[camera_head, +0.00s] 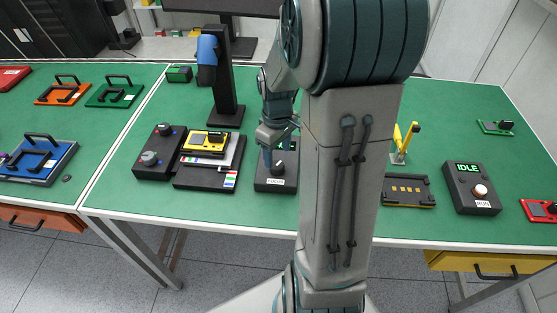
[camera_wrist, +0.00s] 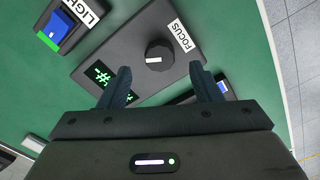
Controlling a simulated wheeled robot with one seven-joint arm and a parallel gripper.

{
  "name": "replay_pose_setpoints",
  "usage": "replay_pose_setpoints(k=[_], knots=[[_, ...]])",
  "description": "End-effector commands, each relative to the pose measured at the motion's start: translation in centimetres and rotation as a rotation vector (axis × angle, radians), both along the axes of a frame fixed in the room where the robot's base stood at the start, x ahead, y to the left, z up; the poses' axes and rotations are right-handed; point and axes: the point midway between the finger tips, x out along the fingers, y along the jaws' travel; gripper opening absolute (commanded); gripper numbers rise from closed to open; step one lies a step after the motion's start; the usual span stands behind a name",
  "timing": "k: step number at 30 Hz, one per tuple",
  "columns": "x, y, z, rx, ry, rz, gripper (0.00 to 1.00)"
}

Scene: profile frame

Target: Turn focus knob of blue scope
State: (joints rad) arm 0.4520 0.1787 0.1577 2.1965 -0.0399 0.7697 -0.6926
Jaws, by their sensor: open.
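The focus knob (camera_wrist: 159,55) is a round black knob with a white mark. It sits on a dark box (camera_wrist: 128,45) with a white FOCUS label (camera_wrist: 181,35) and a green-lit display (camera_wrist: 101,76). In the head view the knob (camera_head: 278,167) shows just below my gripper (camera_head: 275,150). A black stand with a blue body (camera_head: 207,50), seemingly the blue scope, rises behind to the left. In the wrist view my gripper (camera_wrist: 160,70) is open and empty, its fingers apart on either side of the knob's line. I cannot tell whether they reach its height.
A box with a LIGHT label and blue switch (camera_wrist: 60,26) is beside the focus box. Left are a two-knob box (camera_head: 158,150) and a tray with a yellow device (camera_head: 206,142). My arm hides much of the right.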

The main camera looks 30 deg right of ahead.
Motion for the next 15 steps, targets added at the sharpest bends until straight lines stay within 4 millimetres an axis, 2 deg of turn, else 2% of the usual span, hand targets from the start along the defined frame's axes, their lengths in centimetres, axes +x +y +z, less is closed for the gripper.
replay_pose_setpoints(k=[3,6,15], knots=[[-0.1,0.1,-2.3,0.002,0.005,0.001,0.58],[0.0,0.1,-3.6,0.001,0.004,0.002,0.58],[0.0,0.1,-5.0,0.0,0.0,0.002,0.58]])
